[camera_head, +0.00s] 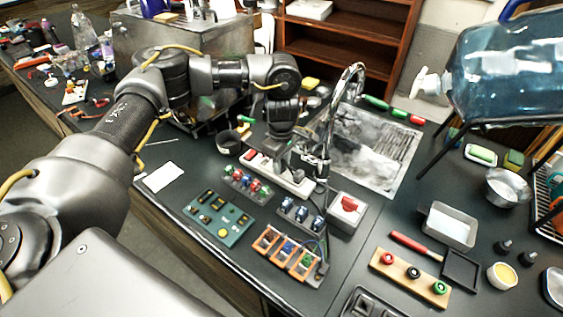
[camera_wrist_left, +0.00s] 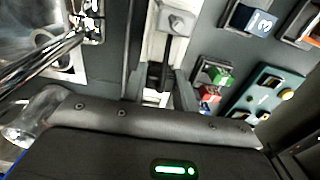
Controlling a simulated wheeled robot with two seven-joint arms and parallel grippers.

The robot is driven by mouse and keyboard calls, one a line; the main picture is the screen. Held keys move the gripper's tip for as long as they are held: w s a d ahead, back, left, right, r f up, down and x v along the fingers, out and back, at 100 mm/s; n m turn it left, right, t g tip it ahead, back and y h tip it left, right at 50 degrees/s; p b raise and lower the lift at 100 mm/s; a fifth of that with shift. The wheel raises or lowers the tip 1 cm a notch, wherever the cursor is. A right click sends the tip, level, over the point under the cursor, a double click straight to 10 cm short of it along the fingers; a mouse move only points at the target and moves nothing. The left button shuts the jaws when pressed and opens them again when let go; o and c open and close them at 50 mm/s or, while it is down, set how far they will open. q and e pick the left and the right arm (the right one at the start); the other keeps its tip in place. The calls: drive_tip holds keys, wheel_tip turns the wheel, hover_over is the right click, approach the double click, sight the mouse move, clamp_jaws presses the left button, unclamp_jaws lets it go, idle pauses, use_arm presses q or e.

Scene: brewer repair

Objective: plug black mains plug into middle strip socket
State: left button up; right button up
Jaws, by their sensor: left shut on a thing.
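The white power strip (camera_head: 299,188) lies on the dark bench in the middle of the head view, below my left gripper. In the left wrist view the strip (camera_wrist_left: 152,46) runs up the picture, with a grey plug (camera_wrist_left: 176,22) seated in it. My left gripper (camera_head: 278,150) points down over the strip. In the left wrist view its fingers (camera_wrist_left: 160,88) are shut on a dark piece, the black mains plug (camera_wrist_left: 162,74). The plug's pins and the middle socket are hidden, so I cannot tell whether it is inserted. My right gripper is not in view.
A metal faucet-like column (camera_head: 326,130) stands close right of the gripper. A green switch panel (camera_head: 218,217), orange-framed modules (camera_head: 287,252) and a red-button box (camera_head: 347,211) lie in front. A metal tray (camera_head: 375,150) lies behind right.

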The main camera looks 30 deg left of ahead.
use_arm(q)
drive_tip(key=shift+f, duration=0.25)
idle(0.8)
drive_tip(key=o, duration=1)
drive_tip(key=shift+o, duration=0.2)
drive_tip(key=shift+r, duration=0.5)
wheel_tip(320, 180, up, 10)
drive_tip(key=b, duration=0.1)
drive_tip(key=shift+b, duration=0.3)
drive_tip(key=shift+f, duration=0.1)
